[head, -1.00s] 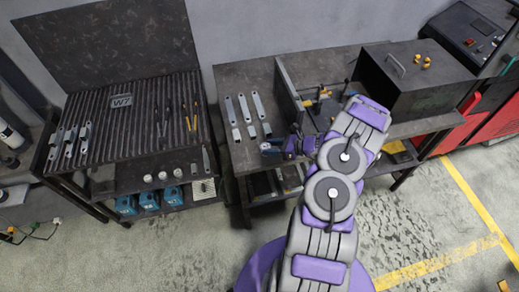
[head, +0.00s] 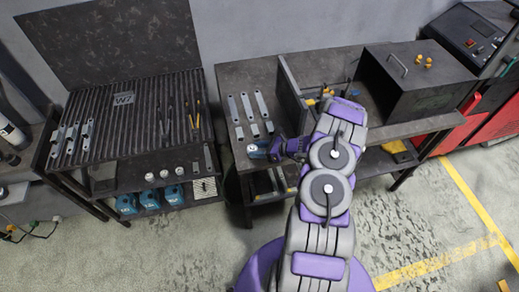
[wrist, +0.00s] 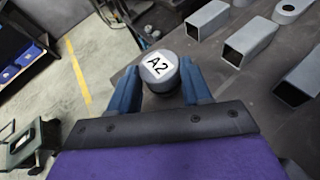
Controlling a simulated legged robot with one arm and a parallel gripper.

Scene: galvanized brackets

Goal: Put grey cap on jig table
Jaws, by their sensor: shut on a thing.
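The grey cap (wrist: 158,68) is a short round piece with a white A2 label on top. My gripper (wrist: 155,88) has its blue fingers closed on both sides of it. In the head view my gripper (head: 259,150) is at the front left of the middle dark table (head: 232,78), with the pale cap (head: 252,149) at its tips. The cap is near that table's edge; I cannot tell whether it touches the top. A slotted dark table (head: 142,128) marked W7 stands to the left. No label shows which is the jig table.
Several grey brackets (head: 249,106) lie just behind my gripper; their square tubes (wrist: 295,80) show in the wrist view. An upright plate (head: 291,92) and a dark box (head: 412,82) stand farther right. More brackets (head: 87,134) lie on the W7 table.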

